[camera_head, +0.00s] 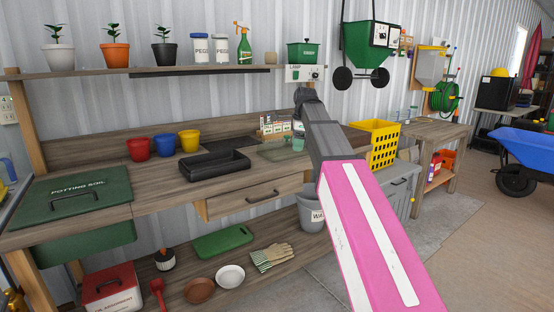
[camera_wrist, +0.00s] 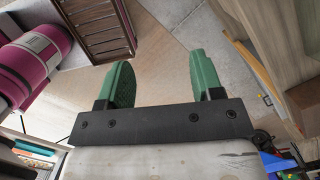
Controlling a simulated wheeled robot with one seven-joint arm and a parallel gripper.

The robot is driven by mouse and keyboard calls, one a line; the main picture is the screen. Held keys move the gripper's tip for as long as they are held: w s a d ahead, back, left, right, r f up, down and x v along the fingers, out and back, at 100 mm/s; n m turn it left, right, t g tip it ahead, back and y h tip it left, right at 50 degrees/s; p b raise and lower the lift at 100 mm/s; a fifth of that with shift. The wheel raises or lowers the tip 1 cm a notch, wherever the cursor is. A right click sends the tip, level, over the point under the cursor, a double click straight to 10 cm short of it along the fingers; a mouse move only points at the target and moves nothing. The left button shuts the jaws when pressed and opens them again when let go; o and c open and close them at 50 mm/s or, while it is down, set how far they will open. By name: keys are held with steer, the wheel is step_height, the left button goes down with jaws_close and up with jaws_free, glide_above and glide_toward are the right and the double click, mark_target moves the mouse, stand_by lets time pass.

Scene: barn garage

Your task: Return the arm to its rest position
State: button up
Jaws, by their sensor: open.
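My arm (camera_head: 372,235) reaches forward from the lower right of the head view, in front of the workbench (camera_head: 165,193). Its pink link leads to a grey link that bends near the back of the bench. My gripper is not clearly visible in the head view. In the wrist view my gripper (camera_wrist: 160,60) shows two green fingers spread wide apart. The gap between them is empty, with floor behind it. Nothing is held.
Several pots and bottles stand on the shelf (camera_head: 165,69). A blue wheelbarrow (camera_head: 525,150) stands right. Floor (camera_head: 470,225) is clear right of the arm.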

steer(key=s+d+f+n, duration=0.2)
steer(key=s+f+n, duration=0.1)
steer(key=f, duration=0.6)
steer(key=s+d+f+n, duration=0.2)
steer(key=f+n, duration=0.1)
steer(key=f, duration=0.5)
steer(key=s+d+f+n, duration=0.2)
steer(key=s+f+n, duration=0.1)
steer(key=f, duration=0.6)
steer(key=s+d+f+n, duration=0.2)
steer(key=s+f+n, duration=0.2)
steer(key=s+f, duration=0.2)
steer(key=s+d+f+n+h, duration=0.1)
steer(key=s+d+f+n, duration=0.2)
steer(key=f, duration=0.8)
steer(key=s+n, duration=0.2)
steer(key=s, duration=0.2)
steer(key=shift+s+f+h, duration=0.2)
steer(key=shift+f+h, duration=0.1)
